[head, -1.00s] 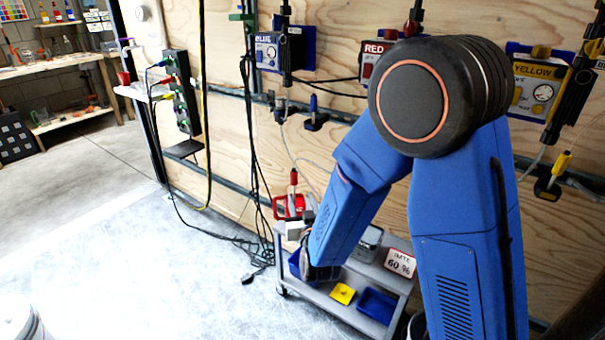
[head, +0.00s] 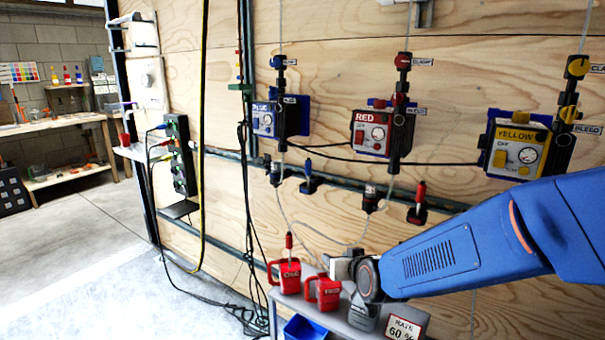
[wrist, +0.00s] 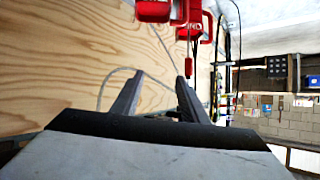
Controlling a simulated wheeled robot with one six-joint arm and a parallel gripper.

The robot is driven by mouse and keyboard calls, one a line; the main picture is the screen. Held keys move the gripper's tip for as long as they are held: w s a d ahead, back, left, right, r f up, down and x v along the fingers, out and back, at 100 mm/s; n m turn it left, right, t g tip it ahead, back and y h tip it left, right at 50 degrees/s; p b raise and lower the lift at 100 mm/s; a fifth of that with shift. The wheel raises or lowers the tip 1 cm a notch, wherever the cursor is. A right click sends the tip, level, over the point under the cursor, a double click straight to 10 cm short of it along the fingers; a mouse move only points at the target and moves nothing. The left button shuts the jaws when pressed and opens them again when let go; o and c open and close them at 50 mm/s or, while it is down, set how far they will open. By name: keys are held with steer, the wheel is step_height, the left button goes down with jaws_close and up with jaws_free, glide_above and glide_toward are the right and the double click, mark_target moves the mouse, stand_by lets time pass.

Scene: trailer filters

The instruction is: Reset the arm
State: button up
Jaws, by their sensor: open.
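My arm (head: 440,262) reaches in from the right edge of the head view, over the cart. My gripper (wrist: 160,80) shows in the wrist view with its two dark fingers apart and nothing between them. In the head view, the dark wrist and the light grey gripper body (head: 343,266) are just above the cart's right part, close to the red jugs; the fingertips are hard to make out there. One red jug (head: 287,277) and a second red jug (head: 327,293) stand on the cart. Red jugs also show at the top of the wrist view (wrist: 153,11).
Blue (head: 268,119), red (head: 372,133) and yellow (head: 518,150) labelled units hang on the plywood wall. The cart (head: 345,325) also carries a blue tray (head: 303,329) and a rate sign (head: 404,328). Cables hang at a black power strip (head: 181,155). Floor at left is clear.

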steer(key=s+d+r+g+h, duration=0.1)
steer(key=s+d+g, duration=0.1)
steer(key=s+d, duration=0.4)
steer(key=s+d+r+m+g+h, duration=0.1)
steer(key=s+d+g, duration=0.2)
steer(key=s, duration=1.2)
steer(key=s+d+r+g+h, duration=0.1)
steer(key=s+d+g, duration=0.1)
steer(key=s+d, duration=0.8)
steer(key=shift+s+r+m, duration=0.2)
steer(key=shift+s+m, duration=0.1)
steer(key=shift+s, duration=0.05)
